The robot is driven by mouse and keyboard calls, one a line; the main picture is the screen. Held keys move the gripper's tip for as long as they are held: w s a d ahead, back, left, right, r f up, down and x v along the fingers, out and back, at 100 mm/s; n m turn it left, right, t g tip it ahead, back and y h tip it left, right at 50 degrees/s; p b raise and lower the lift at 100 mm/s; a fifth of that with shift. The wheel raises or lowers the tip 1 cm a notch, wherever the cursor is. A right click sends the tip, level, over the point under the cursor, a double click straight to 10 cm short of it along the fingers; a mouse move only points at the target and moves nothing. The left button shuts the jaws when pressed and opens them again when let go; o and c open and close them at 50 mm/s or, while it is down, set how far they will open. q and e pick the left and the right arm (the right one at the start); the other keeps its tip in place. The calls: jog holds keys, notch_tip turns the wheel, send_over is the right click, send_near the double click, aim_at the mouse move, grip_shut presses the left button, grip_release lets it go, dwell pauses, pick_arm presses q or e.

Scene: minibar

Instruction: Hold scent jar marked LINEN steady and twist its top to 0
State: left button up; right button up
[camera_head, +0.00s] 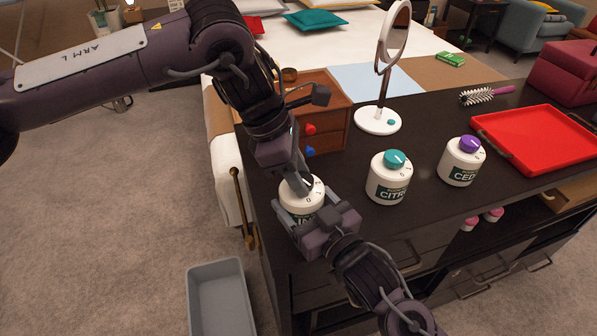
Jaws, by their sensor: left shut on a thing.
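The white scent jar (302,191) stands upright on the dark counter, with digits around its shoulder and the letters "IN" showing on its partly hidden label. My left gripper (297,180) comes down from above and is shut on the jar's top, which it mostly hides. My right gripper (309,207) reaches in from the front, with its fingers either side of the jar's body. I cannot tell whether they press on it.
The CITR jar (388,185) with a teal top and the CED jar (460,167) with a purple top stand to the right. A mirror (378,121), small wooden drawers (325,122), a brush (485,95) and a red tray (540,135) surround them. A grey bin (218,270) stands on the floor.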

pick_arm(q)
jog(key=shift+w+m+g+y, duration=0.15)
jog(key=shift+m+g, duration=0.2)
jog(key=shift+m, duration=0.7)
jog(key=shift+w+m+g+y, duration=0.15)
jog(key=shift+m+g, duration=0.2)
jog(key=shift+m, duration=0.7)
jog(key=shift+s, duration=0.1)
jog(key=o, duration=1)
jog(key=shift+r, duration=0.1)
jog(key=v, duration=1.1)
jog(key=shift+a+r, duration=0.25)
jog(key=shift+r, duration=0.1)
